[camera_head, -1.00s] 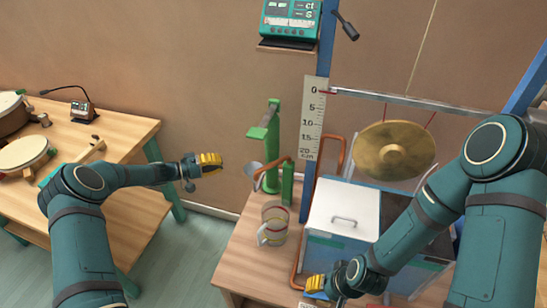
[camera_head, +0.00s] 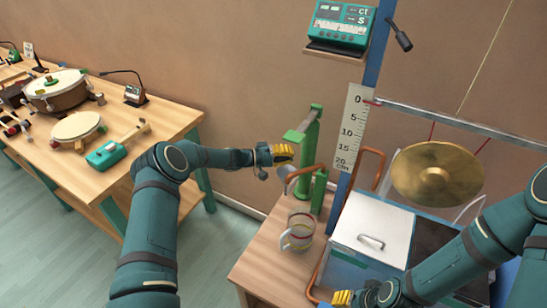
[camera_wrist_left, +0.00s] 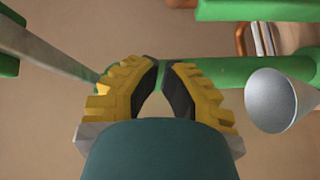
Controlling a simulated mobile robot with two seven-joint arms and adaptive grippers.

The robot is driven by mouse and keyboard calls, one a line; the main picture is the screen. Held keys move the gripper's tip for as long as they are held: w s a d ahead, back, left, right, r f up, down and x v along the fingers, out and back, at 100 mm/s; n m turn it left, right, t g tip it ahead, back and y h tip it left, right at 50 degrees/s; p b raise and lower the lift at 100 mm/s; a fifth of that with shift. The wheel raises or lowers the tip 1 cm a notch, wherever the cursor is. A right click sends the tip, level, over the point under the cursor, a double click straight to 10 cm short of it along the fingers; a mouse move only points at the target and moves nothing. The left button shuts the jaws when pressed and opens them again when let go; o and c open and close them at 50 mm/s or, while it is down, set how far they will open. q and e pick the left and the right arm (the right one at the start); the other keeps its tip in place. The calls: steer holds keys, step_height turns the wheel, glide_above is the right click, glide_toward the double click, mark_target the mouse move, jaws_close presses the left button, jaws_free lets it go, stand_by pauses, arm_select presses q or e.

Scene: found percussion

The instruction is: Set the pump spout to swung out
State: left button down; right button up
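The green hand pump (camera_head: 311,133) stands at the back left of the right-hand bench. A copper-coloured curved spout (camera_head: 303,175) is low on it, with a grey funnel-like cone (camera_head: 286,172) close by. The cone also shows at the right in the left wrist view (camera_wrist_left: 270,100). My left gripper (camera_head: 287,153), with yellow fingers, is just left of the pump. In the left wrist view its fingertips (camera_wrist_left: 160,62) are close together in front of a green bar (camera_wrist_left: 235,70); contact is unclear. My right gripper (camera_head: 343,298) is low at the front of the bench, its fingers partly cut off.
A white-lidded box (camera_head: 372,228) and a hanging brass gong (camera_head: 437,174) are to the right. Drums (camera_head: 78,127) lie on the left table. Open floor separates the tables.

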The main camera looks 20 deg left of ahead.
arm_select(q)
steer(key=shift+s+d+f, duration=0.2)
steer(key=shift+s+d, duration=0.4)
steer(key=shift+s, duration=0.2)
steer(key=shift+s+d+f, duration=0.15)
steer(key=shift+s+d, duration=0.4)
steer(key=shift+s, duration=0.2)
arm_select(e)
steer(key=shift+r, duration=0.2)
arm_select(q)
steer(key=shift+d, duration=0.1)
